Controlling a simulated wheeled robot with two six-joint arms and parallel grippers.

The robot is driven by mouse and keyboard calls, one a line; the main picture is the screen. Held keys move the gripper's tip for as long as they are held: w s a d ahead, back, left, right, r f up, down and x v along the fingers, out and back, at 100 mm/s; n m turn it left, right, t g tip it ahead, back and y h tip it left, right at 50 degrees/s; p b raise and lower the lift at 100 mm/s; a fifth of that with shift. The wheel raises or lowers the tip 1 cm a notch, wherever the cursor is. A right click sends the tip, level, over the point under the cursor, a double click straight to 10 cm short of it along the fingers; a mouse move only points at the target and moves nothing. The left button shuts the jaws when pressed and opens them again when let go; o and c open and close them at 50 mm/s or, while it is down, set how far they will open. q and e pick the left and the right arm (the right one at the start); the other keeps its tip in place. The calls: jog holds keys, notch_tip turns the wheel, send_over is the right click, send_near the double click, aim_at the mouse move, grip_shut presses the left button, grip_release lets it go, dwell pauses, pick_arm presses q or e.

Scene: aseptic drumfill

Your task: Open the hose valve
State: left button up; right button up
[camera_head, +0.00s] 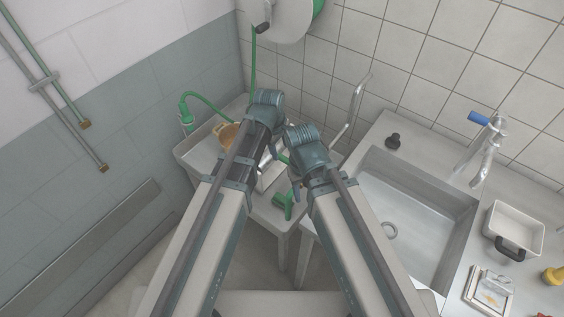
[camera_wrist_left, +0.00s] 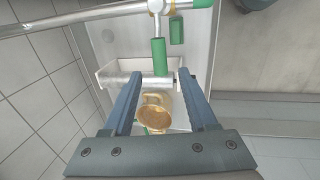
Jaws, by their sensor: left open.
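In the left wrist view a metal pipe (camera_wrist_left: 90,18) runs across the top to a white fitting with a green grip (camera_wrist_left: 158,57) and a short green piece (camera_wrist_left: 177,30) beside it. I cannot tell which green part is the valve's lever. My left gripper (camera_wrist_left: 157,82) is open, its two fingers apart below the green grip, with nothing clearly held. In the head view my left gripper (camera_head: 274,150) is over the small table, its tips partly hidden. A green part (camera_head: 283,205) hangs by the table's front edge. My right gripper (camera_head: 296,185) is beside it; its jaws are unclear.
A brass-coloured cup (camera_head: 228,132) stands on the white table (camera_head: 190,152), near a green hose (camera_head: 207,103). A hose reel (camera_head: 290,18) is on the tiled wall. A sink (camera_head: 405,245) with a tap (camera_head: 487,150) and a white tray (camera_head: 515,228) lie to the right.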

aim_at(283, 157)
pick_arm(q)
jog(key=f+b, duration=0.2)
jog(key=f, duration=0.1)
jog(key=f+b, duration=0.1)
jog(key=f, duration=0.1)
jog(key=shift+w+d+b, duration=0.3)
jog(key=shift+w+b, duration=0.1)
jog(key=shift+r, duration=0.1)
grip_shut()
dwell(0.9)
